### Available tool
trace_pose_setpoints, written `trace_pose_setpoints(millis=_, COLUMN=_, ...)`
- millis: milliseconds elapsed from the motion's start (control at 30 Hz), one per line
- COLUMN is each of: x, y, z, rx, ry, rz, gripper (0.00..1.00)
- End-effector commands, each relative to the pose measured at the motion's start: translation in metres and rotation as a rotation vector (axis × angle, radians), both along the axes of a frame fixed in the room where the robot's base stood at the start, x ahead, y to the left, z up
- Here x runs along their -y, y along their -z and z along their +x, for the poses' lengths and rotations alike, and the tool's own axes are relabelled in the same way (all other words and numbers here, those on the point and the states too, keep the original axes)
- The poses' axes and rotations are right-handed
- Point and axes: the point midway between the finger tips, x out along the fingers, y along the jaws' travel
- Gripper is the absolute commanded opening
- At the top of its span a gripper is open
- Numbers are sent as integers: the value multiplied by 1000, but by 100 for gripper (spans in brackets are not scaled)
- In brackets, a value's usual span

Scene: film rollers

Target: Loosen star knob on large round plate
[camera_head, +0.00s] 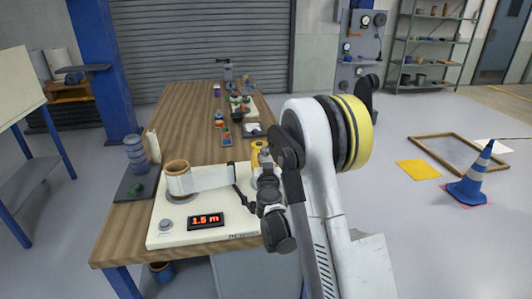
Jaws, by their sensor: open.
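My arm's dark wrist and gripper (245,192) hang over the right part of a white winding machine (185,239) on the wooden bench. The gripper is open, though its fingers are small and partly hidden by the wrist. A brown-rimmed roll (178,181) stands upright on the left of the machine. A pale film strip (215,177) runs from it to the right, toward my gripper. A yellow rounded thing (257,150) shows partly behind my wrist. I cannot make out a star knob or a large round plate; my arm covers the machine's right side.
The machine has a red "1.5 m" display (206,220) and a round dial (165,225). Blue-banded rolls (135,154) stand on a dark tray at the left. Small parts (222,134) lie farther back on the bench. A cone (472,181) stands on the floor at right.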

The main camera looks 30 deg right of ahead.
Motion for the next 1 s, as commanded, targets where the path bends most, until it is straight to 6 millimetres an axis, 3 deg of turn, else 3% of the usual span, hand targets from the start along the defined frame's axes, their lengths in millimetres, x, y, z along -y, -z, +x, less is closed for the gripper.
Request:
trace_pose_setpoints(millis=200, x=10, y=1, z=21, rx=0, ry=0, rz=0, gripper=62)
trace_pose_setpoints(millis=500, x=11, y=0, z=24, rx=0, ry=-1, rz=0, gripper=62)
trace_pose_setpoints(millis=533, x=11, y=0, z=24, rx=0, ry=-1, rz=0, gripper=57)
trace_pose_setpoints(millis=700, x=11, y=0, z=23, rx=0, ry=-1, rz=0, gripper=9)
trace_pose_setpoints(millis=1000, x=12, y=0, z=23, rx=0, ry=-23, rz=0, gripper=9)
